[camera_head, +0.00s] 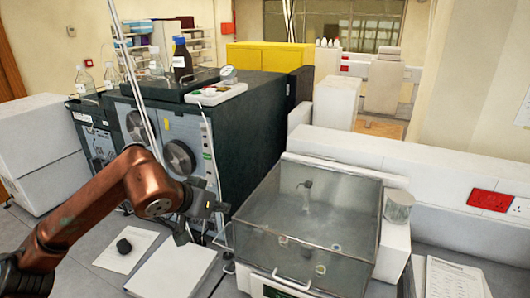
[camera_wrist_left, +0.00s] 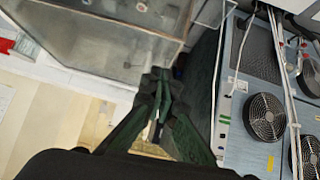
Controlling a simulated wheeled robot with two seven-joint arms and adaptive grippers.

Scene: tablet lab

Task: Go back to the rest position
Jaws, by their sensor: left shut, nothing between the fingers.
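My left arm, copper-coloured, comes in from the left in the head view. Its gripper (camera_head: 200,222) hangs in front of the dark machine with round fans and left of the clear-walled box. In the left wrist view the dark green fingers of the gripper (camera_wrist_left: 160,82) are together, with nothing between them. My right gripper is in neither view.
The dark machine (camera_head: 245,125) stands behind my gripper, with bottles on top. The clear-walled box (camera_head: 310,215) is close on its right.

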